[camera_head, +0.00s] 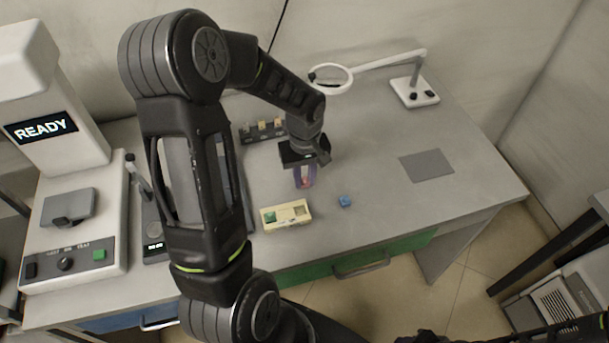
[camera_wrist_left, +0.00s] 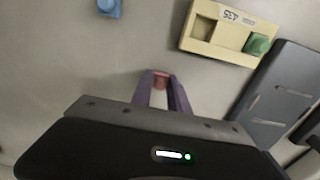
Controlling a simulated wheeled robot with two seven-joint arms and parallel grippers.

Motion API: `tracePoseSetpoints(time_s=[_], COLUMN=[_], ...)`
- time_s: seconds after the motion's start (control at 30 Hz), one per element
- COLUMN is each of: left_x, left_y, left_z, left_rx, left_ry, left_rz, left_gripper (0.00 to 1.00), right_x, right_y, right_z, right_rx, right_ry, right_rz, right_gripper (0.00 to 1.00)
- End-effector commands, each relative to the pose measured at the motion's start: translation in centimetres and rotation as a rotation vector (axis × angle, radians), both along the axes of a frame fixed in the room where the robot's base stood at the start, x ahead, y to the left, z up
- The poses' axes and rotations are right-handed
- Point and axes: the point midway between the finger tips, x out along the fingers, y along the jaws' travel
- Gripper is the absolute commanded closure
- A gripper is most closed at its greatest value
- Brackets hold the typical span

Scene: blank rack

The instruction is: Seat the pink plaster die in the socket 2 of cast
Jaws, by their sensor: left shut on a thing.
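My left gripper (camera_head: 305,183) points down over the table, behind the cast in the head view. Its purple fingers are shut on the pink plaster die (camera_wrist_left: 161,81), which shows between the fingertips in the left wrist view. The cream cast (camera_head: 288,224) lies on the table and also shows in the left wrist view (camera_wrist_left: 212,50). A green die (camera_wrist_left: 257,43) sits in one end of it; the other recess looks empty. The die is apart from the cast. Whether it touches the table cannot be told.
A blue die (camera_head: 344,201) lies right of the cast. A dark rack with several small blanks (camera_head: 262,131) stands behind. A grey mat (camera_head: 427,165) and a magnifier lamp (camera_head: 414,92) are at the right. A machine reading READY (camera_head: 85,240) stands left. The table between mat and cast is mostly clear.

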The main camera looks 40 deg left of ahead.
Motion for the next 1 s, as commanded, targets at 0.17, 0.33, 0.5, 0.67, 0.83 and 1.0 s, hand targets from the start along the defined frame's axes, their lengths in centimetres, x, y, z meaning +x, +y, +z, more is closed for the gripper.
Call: tracePoseSetpoints(time_s=[0.17, 0.33, 0.5, 0.67, 0.83, 1.0], left_x=[0.01, 0.01, 0.01, 0.01, 0.01, 0.06], left_y=[0.02, 0.0, 0.01, 0.01, 0.01, 0.05], left_z=[0.03, -0.5, -0.27, -0.26, -0.23, 0.39], left_rx=[0.001, 0.0, -0.001, 0.0, 0.001, 0.001], left_ry=[-0.001, -0.001, -0.001, 0.0, -0.001, -0.002], left_rz=[0.0, 0.0, 0.0, 0.0, 0.0, 0.001], left_gripper=[1.0, 1.0, 0.65, 0.57, 0.57, 0.57], right_x=[-0.01, 0.03, 0.02, 0.03, 0.03, 0.0], right_y=[-0.01, 0.02, 0.02, 0.01, 0.01, 0.0], right_z=[-0.03, -0.54, -0.3, -0.29, -0.27, -0.02], right_rx=[0.0, 0.001, 0.001, 0.001, 0.001, 0.0], right_ry=[0.0, -0.001, -0.001, -0.001, -0.001, 0.0], right_rz=[0.0, 0.001, 0.001, 0.001, 0.001, 0.0], right_gripper=[0.64, 0.64, 0.64, 0.64, 0.64, 0.64])
